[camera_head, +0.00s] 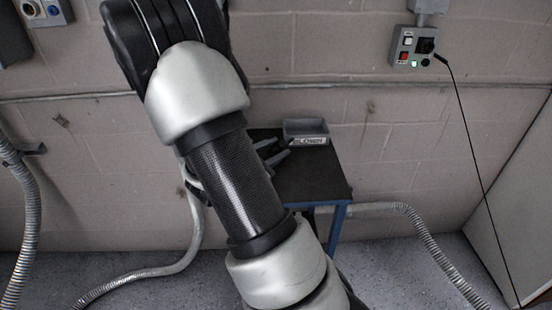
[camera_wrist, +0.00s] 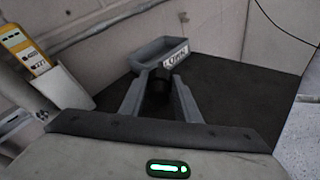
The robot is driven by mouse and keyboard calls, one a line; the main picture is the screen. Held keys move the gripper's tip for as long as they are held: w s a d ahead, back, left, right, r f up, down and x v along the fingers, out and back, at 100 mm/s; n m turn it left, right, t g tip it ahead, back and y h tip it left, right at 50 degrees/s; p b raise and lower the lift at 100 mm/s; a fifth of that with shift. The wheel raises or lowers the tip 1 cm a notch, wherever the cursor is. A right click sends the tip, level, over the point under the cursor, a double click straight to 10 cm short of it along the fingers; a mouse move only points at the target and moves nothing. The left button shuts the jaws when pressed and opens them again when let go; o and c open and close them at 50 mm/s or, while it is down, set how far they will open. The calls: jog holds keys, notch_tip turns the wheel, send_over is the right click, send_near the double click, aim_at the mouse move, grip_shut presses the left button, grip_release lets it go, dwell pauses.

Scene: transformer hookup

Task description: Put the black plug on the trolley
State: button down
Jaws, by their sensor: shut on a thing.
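The trolley (camera_head: 318,185) has a dark top and a blue frame and stands against the wall in the head view. Its top (camera_wrist: 235,100) fills much of the wrist view. My gripper (camera_head: 283,149) is low over this top, partly behind my arm. In the wrist view, my gripper (camera_wrist: 163,78) is shut on a dark, stubby black plug (camera_wrist: 158,87), seen between the fingers. Whether the plug touches the top cannot be told. The plug is not clear in the head view.
A grey labelled bin (camera_head: 306,131) sits at the back of the trolley, just beyond my fingertips; it also shows in the wrist view (camera_wrist: 160,52). A wall box (camera_head: 412,47) has a black connector with a hanging cable (camera_head: 480,170). A yellow-faced device (camera_wrist: 25,50) is at left.

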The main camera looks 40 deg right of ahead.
jog(key=shift+f, duration=1.2)
jog(key=shift+f+b, duration=0.25)
jog(key=shift+b, duration=0.15)
jog(key=c, duration=1.6)
grip_release()
jog(key=shift+r, duration=0.1)
jog(key=shift+r, duration=0.1)
